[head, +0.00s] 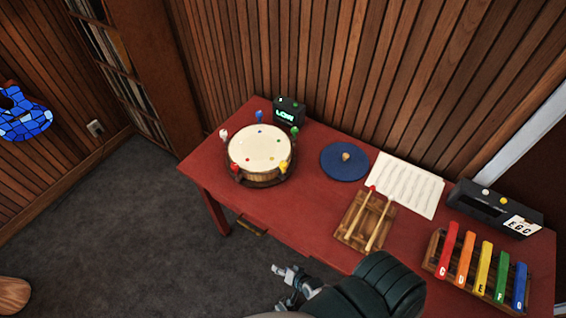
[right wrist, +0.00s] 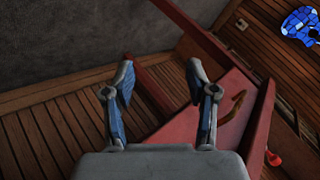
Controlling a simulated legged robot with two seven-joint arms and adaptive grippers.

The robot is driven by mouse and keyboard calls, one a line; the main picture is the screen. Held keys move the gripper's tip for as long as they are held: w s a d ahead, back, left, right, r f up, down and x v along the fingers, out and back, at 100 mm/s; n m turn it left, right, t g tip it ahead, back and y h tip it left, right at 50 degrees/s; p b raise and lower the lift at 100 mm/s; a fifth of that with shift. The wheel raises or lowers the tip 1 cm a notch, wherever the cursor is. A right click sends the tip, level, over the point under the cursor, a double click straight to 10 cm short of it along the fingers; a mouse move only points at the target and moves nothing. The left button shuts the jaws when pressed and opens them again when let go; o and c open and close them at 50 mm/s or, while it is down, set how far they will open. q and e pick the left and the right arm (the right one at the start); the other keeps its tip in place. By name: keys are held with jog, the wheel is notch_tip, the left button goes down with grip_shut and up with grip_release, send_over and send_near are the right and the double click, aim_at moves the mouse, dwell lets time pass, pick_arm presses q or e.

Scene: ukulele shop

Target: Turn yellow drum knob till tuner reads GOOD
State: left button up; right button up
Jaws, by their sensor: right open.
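The drum (head: 259,147) has a cream top and wooden sides and stands on the left part of the red table. Its yellow knob (head: 283,168) sits on the rim at the front right. White, blue, green and red knobs sit around the rest of the rim. The black tuner (head: 289,112) stands behind the drum and appears to read LOW in green. My right gripper (head: 279,283) is in front of the table's front edge, open, empty and apart from the drum. The right wrist view shows its two fingers (right wrist: 161,80) spread with nothing between them. My left gripper is not in view.
The red table (head: 320,230) also holds a blue disc (head: 344,162), a wooden rack with mallets (head: 350,234), a music sheet (head: 408,186), a black box (head: 480,206) and colored chime bars (head: 466,265). A slatted wall is behind.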

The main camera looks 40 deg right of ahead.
jog(key=w+r+m+t+b, duration=0.1)
jog(key=w+r+m+t, duration=0.35)
jog(key=r, duration=0.65)
jog(key=w+r+m+t+b, duration=0.1)
jog(key=w+r+m+t, duration=0.35)
jog(key=r, duration=0.75)
jog(key=m+g+h+b, duration=0.2)
jog(key=m+h, duration=0.7)
jog(key=m, duration=1.3)
send_near(284, 167)
jog(key=shift+m, duration=0.4)
jog(key=p+x, duration=0.1)
jog(key=x, duration=0.9)
jog(key=shift+w+d+f, duration=0.15)
jog(key=shift+w+d, duration=0.05)
jog(key=shift+w, duration=0.15)
jog(key=shift+w+d, duration=0.15)
jog(key=shift+w, duration=0.25)
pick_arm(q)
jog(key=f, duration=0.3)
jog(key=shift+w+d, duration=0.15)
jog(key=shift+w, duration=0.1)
pick_arm(e)
jog(key=shift+c, duration=0.2)
